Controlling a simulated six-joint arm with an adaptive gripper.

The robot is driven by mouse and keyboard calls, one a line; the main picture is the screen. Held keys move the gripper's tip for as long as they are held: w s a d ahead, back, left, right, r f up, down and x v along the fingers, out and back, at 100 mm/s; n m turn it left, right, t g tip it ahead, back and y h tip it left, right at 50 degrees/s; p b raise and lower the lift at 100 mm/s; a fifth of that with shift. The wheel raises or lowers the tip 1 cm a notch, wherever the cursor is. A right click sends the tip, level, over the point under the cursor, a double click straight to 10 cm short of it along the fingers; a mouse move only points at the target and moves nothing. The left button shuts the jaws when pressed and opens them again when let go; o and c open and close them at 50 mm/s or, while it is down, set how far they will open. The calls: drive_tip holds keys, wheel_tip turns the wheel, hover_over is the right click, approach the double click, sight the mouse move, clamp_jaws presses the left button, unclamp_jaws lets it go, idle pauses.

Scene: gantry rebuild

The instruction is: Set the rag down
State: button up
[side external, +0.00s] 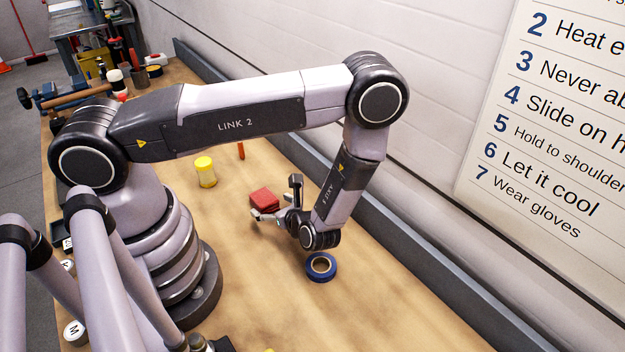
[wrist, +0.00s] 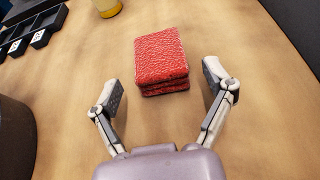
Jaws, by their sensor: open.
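The rag is a red, folded, textured block (wrist: 161,56). It lies on the wooden bench, and it also shows in the side external view (side external: 264,198). My gripper (wrist: 166,82) is open, with one finger to the left and one to the right of the rag's near end in the wrist view. Neither finger visibly touches the rag. In the side external view my gripper (side external: 277,200) is low over the bench beside the rag. The rag's lower near side is partly hidden there by a finger.
A blue tape roll (side external: 321,267) lies near my wrist. A yellow-capped jar (side external: 206,172) stands left of the rag, and an orange-red handle (side external: 241,150) is farther back. Black bins (wrist: 38,37) sit at the upper left in the wrist view. Bench (side external: 250,290) is clear in front.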

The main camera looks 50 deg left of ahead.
drive_tip(key=v, duration=1)
drive_tip(key=shift+d+r, duration=0.1)
drive_tip(key=shift+d, duration=0.3)
drive_tip(key=shift+w+d+r, duration=0.1)
drive_tip(key=shift+d+r, duration=0.1)
drive_tip(key=shift+r, duration=0.1)
wheel_tip(320, 180, up, 19)
drive_tip(key=a+n+g+h, duration=0.2)
drive_tip(key=n+h, duration=0.5)
drive_tip(key=n, duration=0.2)
drive_tip(key=s+a+r+n+t+h, duration=0.1)
drive_tip(key=s+r+n+t+h, duration=0.2)
drive_tip(key=r, duration=0.5)
drive_tip(key=s+a+r+n+t+h, duration=0.2)
drive_tip(key=s+r+n+t+h, duration=0.1)
drive_tip(key=s+r+n, duration=0.3)
wheel_tip(320, 180, up, 2)
drive_tip(key=shift+s+r+t, duration=0.2)
drive_tip(key=shift+s+t, duration=0.6)
drive_tip(key=shift+s, duration=0.45)
